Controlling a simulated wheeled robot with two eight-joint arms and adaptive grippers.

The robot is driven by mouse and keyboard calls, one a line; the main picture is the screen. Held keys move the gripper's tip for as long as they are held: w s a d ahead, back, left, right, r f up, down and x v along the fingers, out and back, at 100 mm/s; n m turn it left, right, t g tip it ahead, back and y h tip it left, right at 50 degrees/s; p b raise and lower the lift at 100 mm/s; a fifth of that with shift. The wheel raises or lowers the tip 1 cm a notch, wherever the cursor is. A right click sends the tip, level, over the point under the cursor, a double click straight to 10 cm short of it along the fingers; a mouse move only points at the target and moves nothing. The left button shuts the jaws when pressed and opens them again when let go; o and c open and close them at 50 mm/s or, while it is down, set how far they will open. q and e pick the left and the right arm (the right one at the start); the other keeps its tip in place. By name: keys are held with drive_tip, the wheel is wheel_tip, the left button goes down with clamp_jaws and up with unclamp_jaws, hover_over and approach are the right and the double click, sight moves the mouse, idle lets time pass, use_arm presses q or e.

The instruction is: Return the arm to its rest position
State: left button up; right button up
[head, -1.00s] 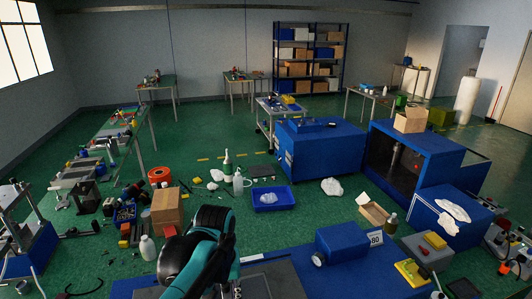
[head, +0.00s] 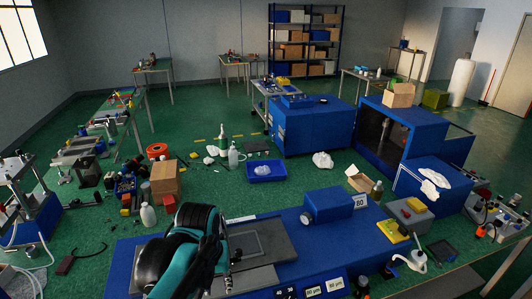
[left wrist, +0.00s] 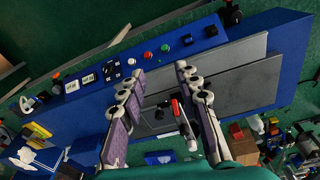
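My left arm, black and teal, reaches over the blue press bench (head: 290,262) in the head view. My left gripper (head: 226,264) is partly hidden there behind its own arm. In the left wrist view my left gripper (left wrist: 161,70) has its two purple-padded fingers apart, with nothing held between the tips. Beyond them is the blue bench (left wrist: 215,38) with grey plates (left wrist: 232,85). A red-handled part (left wrist: 175,107) shows between the fingers, lower down; its distance from them is unclear. My right gripper is in neither view.
The bench carries a blue box-shaped unit (head: 328,204) and a yellow item (head: 392,231). A cardboard box (head: 165,181) and a blue tray (head: 265,171) lie beyond. Open green floor shows further back.

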use_arm(q)
drive_tip(key=s+a+f+t+b, duration=0.2)
drive_tip(key=s+f+t+b, duration=0.1)
drive_tip(key=f+b, duration=0.3)
drive_tip(key=s+a+f+m+t+b, duration=0.1)
drive_tip(key=s+a+f+t+b, duration=0.2)
drive_tip(key=f+b, duration=0.4)
wheel_tip(320, 180, down, 5)
drive_tip(key=shift+s+a+r+b, duration=0.2)
drive_tip(key=shift+s+a+b, duration=0.1)
drive_tip(key=shift+s+a, duration=0.1)
